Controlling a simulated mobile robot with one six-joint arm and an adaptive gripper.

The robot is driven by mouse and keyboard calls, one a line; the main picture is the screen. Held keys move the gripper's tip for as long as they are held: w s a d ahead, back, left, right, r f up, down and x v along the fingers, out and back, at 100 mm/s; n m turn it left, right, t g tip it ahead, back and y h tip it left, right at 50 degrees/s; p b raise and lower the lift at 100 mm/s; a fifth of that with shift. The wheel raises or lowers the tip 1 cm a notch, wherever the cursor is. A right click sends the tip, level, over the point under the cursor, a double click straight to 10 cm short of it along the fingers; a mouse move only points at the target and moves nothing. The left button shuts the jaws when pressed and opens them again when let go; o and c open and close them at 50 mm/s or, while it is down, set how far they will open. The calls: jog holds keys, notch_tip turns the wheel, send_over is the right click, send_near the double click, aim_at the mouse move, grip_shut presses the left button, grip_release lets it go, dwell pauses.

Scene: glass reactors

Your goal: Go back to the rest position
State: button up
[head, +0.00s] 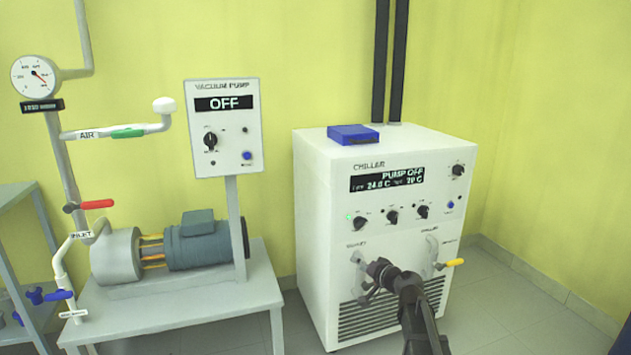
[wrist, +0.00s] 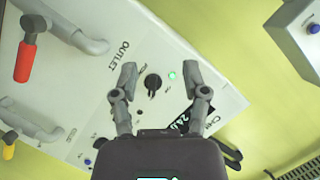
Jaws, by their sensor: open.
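My gripper (head: 372,280) is in front of the lower front of the white chiller (head: 318,230) in the head view, partly covering the outlet pipe. In the wrist view my gripper (wrist: 159,72) has its two fingers spread with nothing held. A black knob (wrist: 153,82) with a lit green lamp (wrist: 172,76) beside it shows between the fingers on the chiller's panel. From this view I cannot tell the distance to the knob. The chiller display (head: 388,180) reads PUMP OFF.
A red-handled valve (wrist: 24,62) and a yellow handle (head: 454,263) stick out of the chiller front. The vacuum pump panel (head: 222,135), reading OFF, stands on a grey table (head: 180,305) to the left. A blue box (head: 353,134) lies on the chiller. Floor is clear to the right.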

jog(key=s+a+f+n+g+h+p, duration=0.1)
jog(key=s+a+f+n+g, duration=0.1)
jog(key=s+f+g, duration=0.35)
jog(key=s+a+f+n+g+h+p, duration=0.1)
jog(key=s+f+n+g, duration=0.15)
jog(key=s, duration=0.65)
jog(key=s+d+f+g+h, duration=0.2)
jog(key=s+d+h, duration=0.1)
jog(key=s, duration=0.3)
jog(key=s+d+f+g+h, duration=0.1)
jog(key=s+d+g+h, duration=0.15)
jog(key=s, duration=0.45)
notch_tip(320, 180, up, 38)
jog(key=p, duration=3.9)
jog(key=shift+d+m+h, duration=0.15)
jog(key=shift+m+h, duration=0.2)
jog(key=shift+m, duration=0.1)
jog(key=shift+s+f, duration=0.1)
jog(key=shift+s, duration=0.05)
